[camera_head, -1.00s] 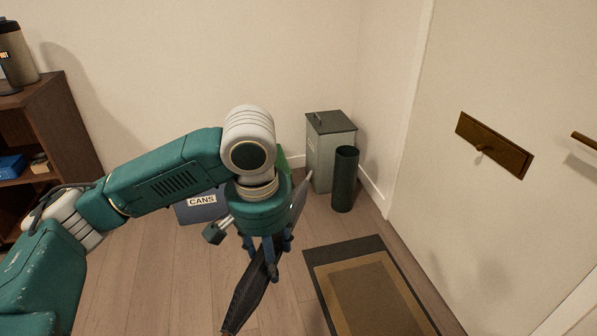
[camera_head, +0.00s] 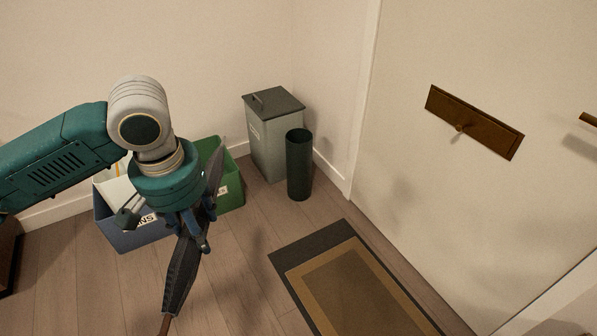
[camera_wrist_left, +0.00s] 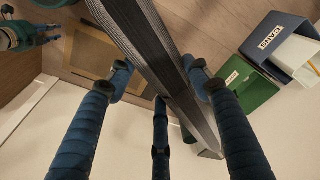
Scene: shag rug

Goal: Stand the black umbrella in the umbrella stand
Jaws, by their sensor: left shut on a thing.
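The black umbrella (camera_head: 181,275) is held in my left gripper (camera_head: 192,230), on the left of the head view. It hangs tilted, with a brown end low and the other end rising to the upper right behind the gripper. In the left wrist view the umbrella (camera_wrist_left: 150,50) runs diagonally between the blue fingers of my left gripper (camera_wrist_left: 161,95). The umbrella stand, a dark green open cylinder (camera_head: 299,168), is upright on the floor to the right, apart from the umbrella. My right gripper (camera_wrist_left: 22,37) shows at the wrist view's upper left edge; its opening is unclear.
A grey lidded bin (camera_head: 272,140) stands close behind the stand. A blue CANS bin (camera_head: 125,232) and a green bin (camera_head: 231,190) are behind my left gripper. A doormat (camera_head: 306,250) lies in front of the door (camera_head: 440,220). Bare floor separates gripper and stand.

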